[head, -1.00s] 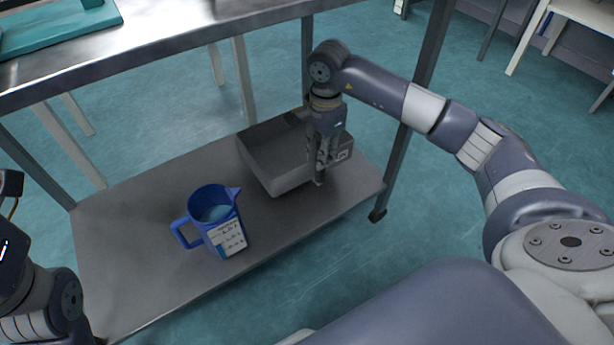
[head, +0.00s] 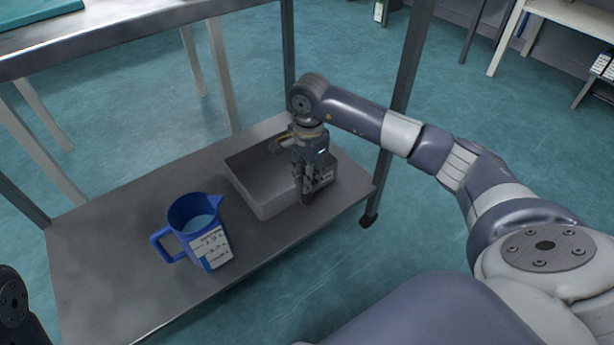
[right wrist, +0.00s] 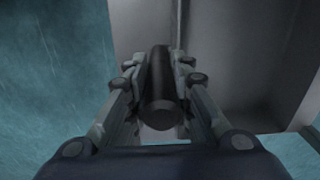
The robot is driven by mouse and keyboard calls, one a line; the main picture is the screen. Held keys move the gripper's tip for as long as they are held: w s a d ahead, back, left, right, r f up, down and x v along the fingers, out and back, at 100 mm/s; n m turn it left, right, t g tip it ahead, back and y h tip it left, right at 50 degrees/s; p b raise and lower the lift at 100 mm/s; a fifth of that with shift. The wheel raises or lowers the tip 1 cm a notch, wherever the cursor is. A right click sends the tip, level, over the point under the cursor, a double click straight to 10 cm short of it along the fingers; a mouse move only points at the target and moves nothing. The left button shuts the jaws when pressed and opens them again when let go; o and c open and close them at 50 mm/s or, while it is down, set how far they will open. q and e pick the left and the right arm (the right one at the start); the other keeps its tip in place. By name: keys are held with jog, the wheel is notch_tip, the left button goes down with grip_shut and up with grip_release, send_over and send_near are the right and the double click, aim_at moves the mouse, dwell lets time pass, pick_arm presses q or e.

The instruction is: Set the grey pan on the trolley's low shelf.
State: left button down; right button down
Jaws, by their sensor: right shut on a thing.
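The grey pan (head: 262,190), an open rectangular box, is at the right end of the trolley's low shelf (head: 110,250). It appears to rest on or just over the shelf; I cannot tell whether its bottom touches. My right gripper (head: 306,196) points down at the pan's near right side, shut on its dark handle. In the right wrist view the gripper (right wrist: 160,100) has this dark bar between its fingers, with the pan's grey wall and inside (right wrist: 235,60) beyond. My left gripper is out of view.
A blue measuring jug (head: 195,225) with a white label stands on the shelf left of the pan, apart from it. The trolley's top (head: 130,30) overhangs the shelf's rear left. A trolley leg (head: 405,90) stands close behind my right forearm.

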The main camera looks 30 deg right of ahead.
jog(key=c, duration=1.4)
grip_release()
